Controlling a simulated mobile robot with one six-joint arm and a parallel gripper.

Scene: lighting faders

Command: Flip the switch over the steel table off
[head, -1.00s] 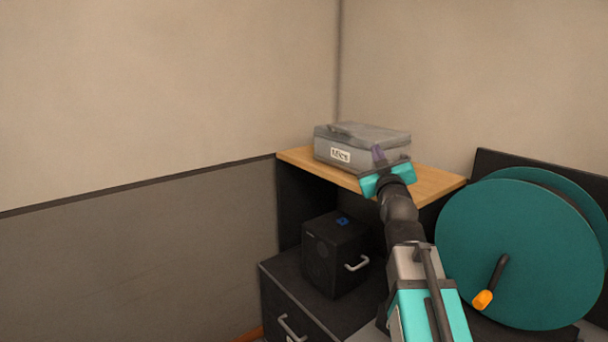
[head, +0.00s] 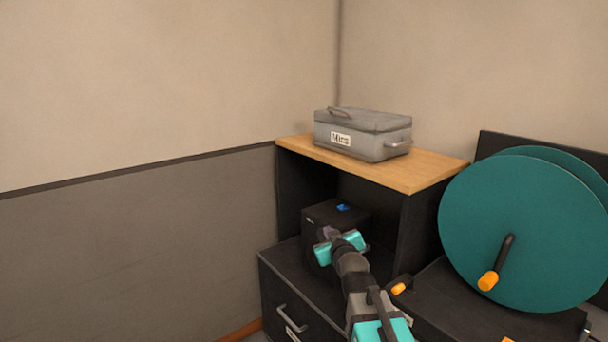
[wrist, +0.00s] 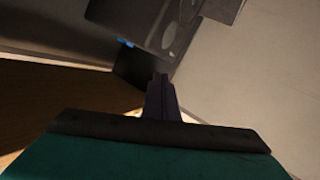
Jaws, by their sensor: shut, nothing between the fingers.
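No switch and no steel table can be made out in either view. My gripper (head: 328,234) is in the head view, low and right of the middle, in front of the black box (head: 316,212) on the lower shelf, and hides part of it. In the wrist view the fingers of my gripper (wrist: 161,82) are together with nothing between them. I cannot tell whether the gripper touches the box.
A grey case labelled "Mics" (head: 375,145) sits on a wooden shelf top (head: 430,172). A large teal reel (head: 520,225) with an orange-tipped crank stands at the right. A drawer (head: 290,305) is below. Bare walls fill the left.

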